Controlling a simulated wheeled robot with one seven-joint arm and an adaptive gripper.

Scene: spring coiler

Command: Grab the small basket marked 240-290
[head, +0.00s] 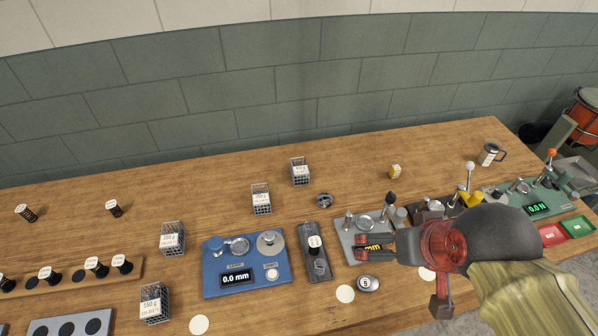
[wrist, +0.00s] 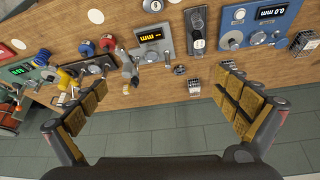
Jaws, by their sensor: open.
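Several small wire baskets with white labels stand on the wooden bench: one at the front left (head: 153,303), one behind it (head: 172,239), one farther back (head: 261,199) and one at the back (head: 300,172). Large gram figures show on the labels, but the smaller range print is too small to read, so I cannot tell which is 240-290. My gripper (head: 362,247) is open and empty, over the grey gauge, well right of the baskets. In the wrist view, its spread fingers (wrist: 165,58) frame the bench, with some baskets (wrist: 302,43) at the right.
The grey gauge (head: 360,228) is below my gripper. A rack of springs (head: 70,277) is left. Bench around the rear baskets is mostly clear.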

